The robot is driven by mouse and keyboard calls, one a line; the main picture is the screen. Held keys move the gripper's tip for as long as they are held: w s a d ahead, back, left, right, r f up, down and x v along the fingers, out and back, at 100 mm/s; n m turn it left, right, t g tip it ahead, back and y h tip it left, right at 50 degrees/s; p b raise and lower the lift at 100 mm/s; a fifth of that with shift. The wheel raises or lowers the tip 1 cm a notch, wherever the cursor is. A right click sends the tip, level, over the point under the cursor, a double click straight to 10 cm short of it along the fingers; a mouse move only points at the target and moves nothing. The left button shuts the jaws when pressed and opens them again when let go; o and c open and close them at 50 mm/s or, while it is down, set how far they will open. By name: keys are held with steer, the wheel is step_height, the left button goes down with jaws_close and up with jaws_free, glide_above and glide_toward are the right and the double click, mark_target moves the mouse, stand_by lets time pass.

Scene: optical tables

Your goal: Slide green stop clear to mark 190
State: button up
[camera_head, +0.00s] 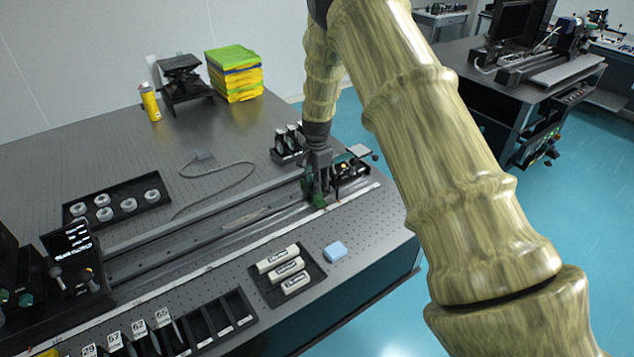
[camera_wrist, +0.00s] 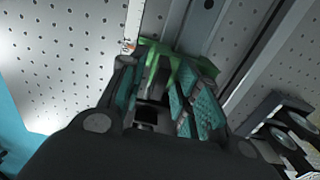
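The green stop (camera_head: 319,200) sits on the long rail (camera_head: 220,235) near its right end, beside the scale strip (camera_head: 355,193). My gripper (camera_head: 317,186) points down at the stop from above. In the wrist view the green stop (camera_wrist: 172,58) shows at and between the teal-padded fingertips (camera_wrist: 160,92). The fingers stand apart around part of it, but whether they press on it cannot be told. The scale numbers by the stop are too small to read.
A small device with a yellow part (camera_head: 347,167) stands close to the right of my gripper. A black holder (camera_head: 287,143) is behind the rail. The rail's middle looks free.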

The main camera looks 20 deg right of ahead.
steer(key=shift+r, duration=0.15)
step_height(320, 180, up, 12)
stand_by(0.5)
stand_by(0.4)
